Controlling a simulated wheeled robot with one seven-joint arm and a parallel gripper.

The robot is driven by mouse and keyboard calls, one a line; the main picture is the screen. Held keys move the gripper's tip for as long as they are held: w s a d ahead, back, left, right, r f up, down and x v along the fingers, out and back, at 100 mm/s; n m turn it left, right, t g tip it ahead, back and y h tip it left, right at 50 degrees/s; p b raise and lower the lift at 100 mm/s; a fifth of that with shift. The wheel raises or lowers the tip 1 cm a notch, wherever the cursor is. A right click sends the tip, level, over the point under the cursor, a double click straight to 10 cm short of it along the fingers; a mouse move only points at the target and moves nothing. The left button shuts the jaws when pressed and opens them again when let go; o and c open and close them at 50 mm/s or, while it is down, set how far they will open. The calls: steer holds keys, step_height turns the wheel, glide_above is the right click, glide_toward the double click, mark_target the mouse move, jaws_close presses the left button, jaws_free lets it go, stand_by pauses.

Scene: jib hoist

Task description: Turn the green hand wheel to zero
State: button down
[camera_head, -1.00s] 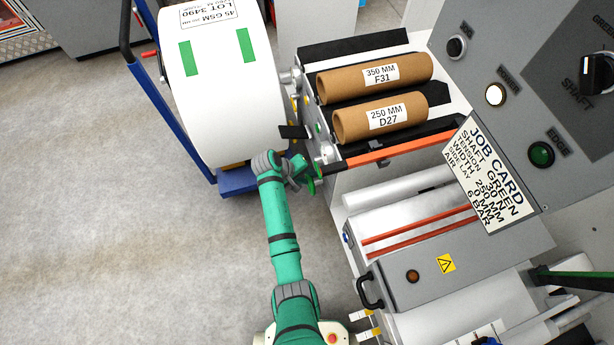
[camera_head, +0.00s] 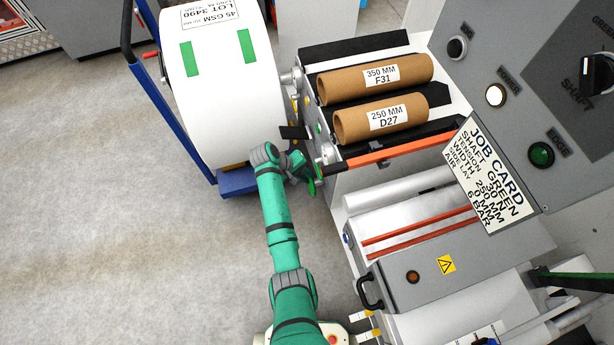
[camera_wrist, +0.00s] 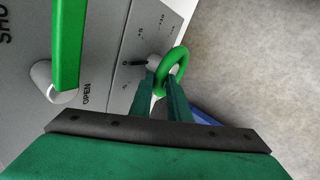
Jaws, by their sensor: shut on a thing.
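The green hand wheel (camera_wrist: 182,64) is a ring standing out from a grey panel in the wrist view. My gripper (camera_wrist: 163,84) is shut on its rim, with a finger on each side. A black pointer (camera_wrist: 137,63) lies beside the wheel's hub, near a scale (camera_wrist: 150,30) with small printed marks. The figures are too small to read surely, so I cannot tell the exact setting. In the head view, my gripper (camera_head: 304,173) is at the machine's left side, and my wrist partly hides the wheel.
A green lever (camera_wrist: 68,45) is close on the left, beside an "OPEN" label. The white roll (camera_head: 225,100) on its blue cart (camera_head: 238,182) stands close to my wrist. Cardboard cores (camera_head: 375,80) lie on the machine above. Bare floor (camera_head: 110,230) is free at left.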

steer(key=c, duration=1.7)
jaws_free()
steer(key=shift+s+d+f, duration=0.1)
steer(key=shift+s+d, duration=0.1)
steer(key=shift+a, duration=0.15)
steer(key=shift+a+r, duration=0.1)
steer(key=shift+r, duration=0.2)
steer(key=v, duration=1)
steer(key=shift+r, duration=0.1)
